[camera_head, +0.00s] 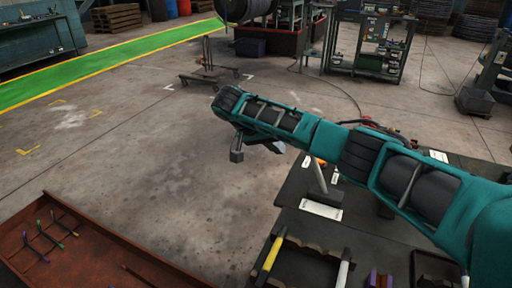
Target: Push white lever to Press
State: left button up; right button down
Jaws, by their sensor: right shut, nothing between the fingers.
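A pale white lever (319,175) stands tilted on a dark base on the dark workbench (292,200), partly under my right arm. A white label plate (321,210) lies in front of it; its writing is too small to read. My right gripper (238,153) is shut and empty. It hangs over the floor beyond the bench's left edge, to the left of the lever and apart from it. My right forearm crosses above the bench and hides part of it. My left gripper is not in view.
A yellow-handled item (273,250) and a white-handled item (344,268) are at the bench front by a dark tray. A rusty red tray (110,257) with several thin coloured tools is at lower left. Open concrete floor lies between. A cart (209,75) stands farther back.

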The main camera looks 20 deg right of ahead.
pick_arm(q)
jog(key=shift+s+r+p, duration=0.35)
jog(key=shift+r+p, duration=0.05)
jog(key=shift+p, duration=0.1)
pick_arm(e)
jog(key=s+d, duration=0.1)
jog(key=s+d+r, duration=0.1)
jog(key=d, duration=0.1)
jog(key=shift+s, duration=0.3)
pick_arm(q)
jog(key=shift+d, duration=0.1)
pick_arm(e)
jog(key=shift+w, duration=0.1)
